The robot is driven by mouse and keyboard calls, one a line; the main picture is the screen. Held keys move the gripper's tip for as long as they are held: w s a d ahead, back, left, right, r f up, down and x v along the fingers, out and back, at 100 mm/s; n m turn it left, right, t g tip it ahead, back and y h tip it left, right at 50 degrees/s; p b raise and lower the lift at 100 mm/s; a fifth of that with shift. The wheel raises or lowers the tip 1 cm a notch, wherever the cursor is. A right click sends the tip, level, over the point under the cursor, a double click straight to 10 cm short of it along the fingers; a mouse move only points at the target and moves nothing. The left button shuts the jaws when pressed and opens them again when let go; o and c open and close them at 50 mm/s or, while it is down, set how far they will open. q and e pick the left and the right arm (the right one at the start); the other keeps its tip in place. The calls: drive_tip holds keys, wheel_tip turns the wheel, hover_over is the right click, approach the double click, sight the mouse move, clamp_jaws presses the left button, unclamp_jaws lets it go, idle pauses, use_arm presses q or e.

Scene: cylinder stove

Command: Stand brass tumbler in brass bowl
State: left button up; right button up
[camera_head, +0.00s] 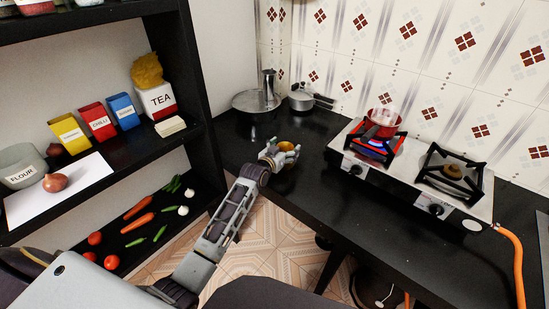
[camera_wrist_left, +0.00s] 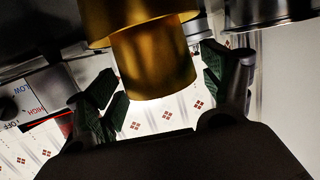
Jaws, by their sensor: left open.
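The brass tumbler (camera_wrist_left: 152,70) stands between the fingers of my left gripper (camera_wrist_left: 160,82) in the left wrist view, which looks upside down. A wider brass rim, which looks like the brass bowl (camera_wrist_left: 125,18), surrounds the tumbler's lower part, so the tumbler appears to stand in it. Its inside and base are hidden. In the head view, my left gripper (camera_head: 280,154) is at the counter's left part, around the small brass shape (camera_head: 286,146). The fingers are open, with visible gaps to the tumbler on both sides. My right gripper is not in view.
A wide steel vessel (camera_head: 250,101) and a small saucepan (camera_head: 301,97) stand behind the gripper. The two-burner stove (camera_head: 410,165) is to the right, with a red pot (camera_head: 383,131) over a blue flame. The black counter (camera_head: 310,180) is clear before the stove. Shelves stand left.

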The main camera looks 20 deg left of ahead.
use_arm(q)
drive_tip(key=shift+v, duration=1.4)
drive_tip(key=v, duration=0.8)
drive_tip(key=shift+s, duration=0.4)
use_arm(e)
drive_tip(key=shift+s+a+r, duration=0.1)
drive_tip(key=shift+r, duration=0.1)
use_arm(q)
drive_tip(key=shift+a, duration=0.1)
